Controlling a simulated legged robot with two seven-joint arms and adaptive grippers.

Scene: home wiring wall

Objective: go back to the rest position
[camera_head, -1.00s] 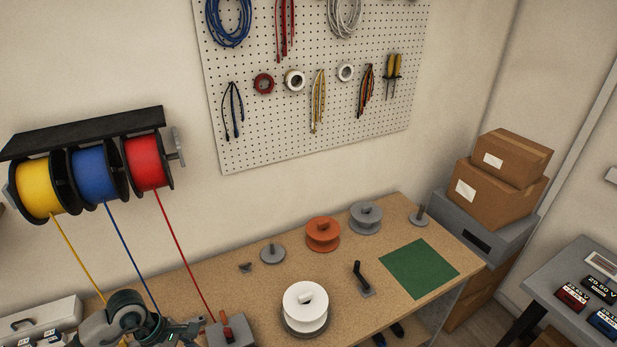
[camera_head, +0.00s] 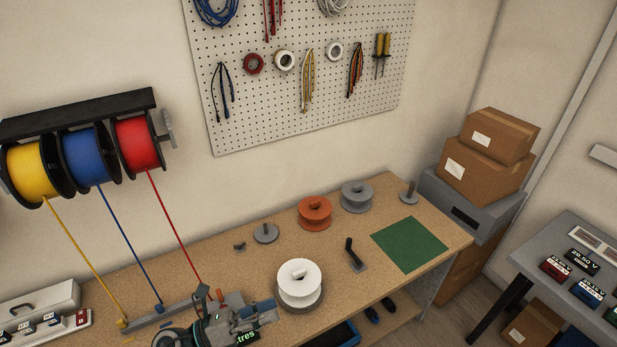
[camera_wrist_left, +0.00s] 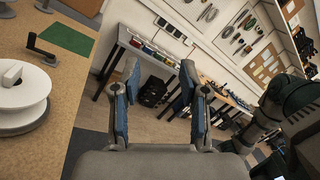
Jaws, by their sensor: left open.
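My left gripper (camera_head: 268,318) is at the bottom of the head view, over the front of the bench (camera_head: 205,258), to the left of and in front of the white spool (camera_head: 300,282). It covers part of the grey wire strip (camera_head: 165,316). In the left wrist view, its two blue-padded fingers (camera_wrist_left: 160,85) stand apart with nothing between them. The white spool also shows at the left of that view (camera_wrist_left: 20,92). My right gripper is not in view.
Yellow, blue and red wire reels (camera_head: 85,155) hang at left, their wires running down to the strip. An orange spool (camera_head: 315,212), a grey spool (camera_head: 356,197), a black-handled crank (camera_head: 354,255) and a green mat (camera_head: 409,244) occupy the bench. Boxes (camera_head: 490,160) stand at right.

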